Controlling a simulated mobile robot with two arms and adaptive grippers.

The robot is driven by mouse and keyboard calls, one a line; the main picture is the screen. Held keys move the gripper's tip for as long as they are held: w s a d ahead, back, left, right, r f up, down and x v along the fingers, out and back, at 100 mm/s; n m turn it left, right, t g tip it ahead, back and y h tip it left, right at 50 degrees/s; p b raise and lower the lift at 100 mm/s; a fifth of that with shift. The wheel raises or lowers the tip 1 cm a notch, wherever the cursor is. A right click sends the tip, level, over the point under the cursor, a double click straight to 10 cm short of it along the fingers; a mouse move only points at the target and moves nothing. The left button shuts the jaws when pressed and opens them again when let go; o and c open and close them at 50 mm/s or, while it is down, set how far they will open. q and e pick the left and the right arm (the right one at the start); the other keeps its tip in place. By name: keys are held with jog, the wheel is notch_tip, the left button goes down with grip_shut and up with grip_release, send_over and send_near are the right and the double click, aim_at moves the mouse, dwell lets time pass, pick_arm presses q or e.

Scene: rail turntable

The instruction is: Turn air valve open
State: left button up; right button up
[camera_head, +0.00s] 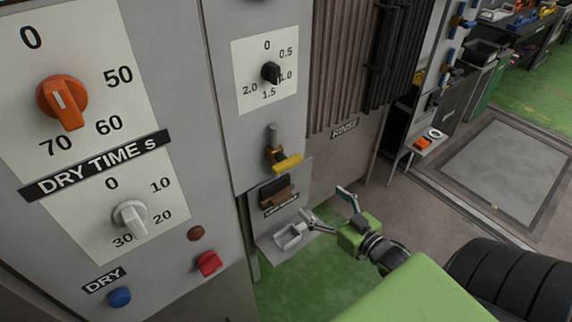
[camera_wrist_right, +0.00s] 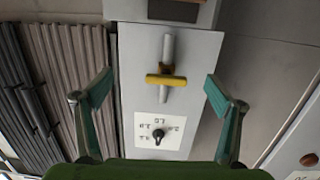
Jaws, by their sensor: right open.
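The air valve has a yellow lever handle (camera_head: 287,163) on a brass body with a grey vertical pipe, on the narrow grey panel below a small black dial. In the right wrist view the yellow handle (camera_wrist_right: 166,80) lies crosswise to the pipe. My right gripper (camera_head: 326,204) is open and empty, below and to the right of the valve in the head view. In the right wrist view its two teal fingers (camera_wrist_right: 158,90) frame the valve from either side, apart from it. My left gripper is not in view.
The black dial (camera_head: 270,73) is above the valve. A dark box with a brown part (camera_head: 277,191) and a small grey tray (camera_head: 291,236) are below it. The large dial panel with an orange knob (camera_head: 62,102) is left, the ribbed rinse panel (camera_head: 338,70) right. Green floor lies below.

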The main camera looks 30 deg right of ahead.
jog(key=t+y, duration=0.1)
send_near(290, 164)
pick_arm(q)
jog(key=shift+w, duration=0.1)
pick_arm(e)
jog(key=w, duration=1.1)
jog(key=shift+w+a+f, duration=0.15)
jog(key=shift+a+f, duration=0.05)
jog(key=shift+a, duration=0.2)
jog(key=c, duration=1.1)
